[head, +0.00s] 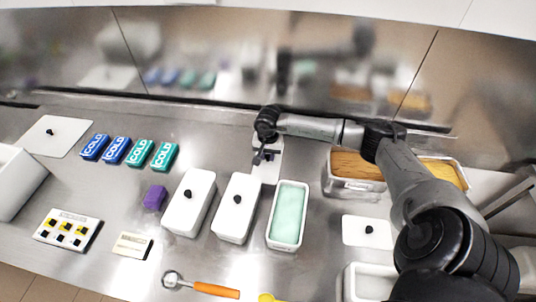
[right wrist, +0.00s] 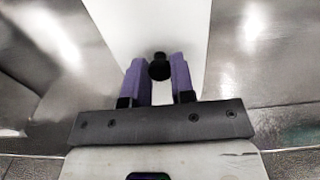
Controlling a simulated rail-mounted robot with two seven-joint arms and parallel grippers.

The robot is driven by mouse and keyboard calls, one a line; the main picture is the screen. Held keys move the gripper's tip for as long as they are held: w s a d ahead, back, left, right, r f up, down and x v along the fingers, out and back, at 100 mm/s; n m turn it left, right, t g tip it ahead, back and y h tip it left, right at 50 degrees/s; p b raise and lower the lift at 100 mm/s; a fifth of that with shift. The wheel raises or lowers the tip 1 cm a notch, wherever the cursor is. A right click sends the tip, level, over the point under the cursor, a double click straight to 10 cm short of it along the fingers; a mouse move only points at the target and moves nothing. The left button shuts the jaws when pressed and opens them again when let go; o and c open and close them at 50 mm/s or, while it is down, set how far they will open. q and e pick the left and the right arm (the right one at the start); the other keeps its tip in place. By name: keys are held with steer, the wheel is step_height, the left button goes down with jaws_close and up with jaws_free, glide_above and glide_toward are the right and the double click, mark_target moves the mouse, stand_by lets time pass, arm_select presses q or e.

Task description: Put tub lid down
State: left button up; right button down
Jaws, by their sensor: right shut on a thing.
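A white tub lid (head: 269,172) with a black knob is at the back of the counter, behind the open tub of mint-green ice cream (head: 288,213). My right gripper (head: 262,157) is over this lid, shut on its knob. In the right wrist view the knob (right wrist: 160,67) sits between the purple fingers, with the white lid (right wrist: 150,25) beyond them. The lid looks flat and at or close to the counter; I cannot tell whether it touches. The gripper hides part of the lid in the head view. My left gripper is not in view.
Two lidded white tubs (head: 188,204) stand left of the open tub. Another lid (head: 368,231) lies at right, near a metal pan (head: 354,186). An orange-handled scoop (head: 215,290) lies in front.

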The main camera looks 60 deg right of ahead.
mark_target(268, 155)
steer(key=c, duration=1)
jaws_free()
steer(key=shift+f, duration=0.1)
steer(key=shift+o, duration=0.2)
steer(key=shift+r, duration=0.3)
step_height(268, 155, up, 12)
steer(key=shift+f+p, duration=0.15)
steer(key=shift+p, duration=0.25)
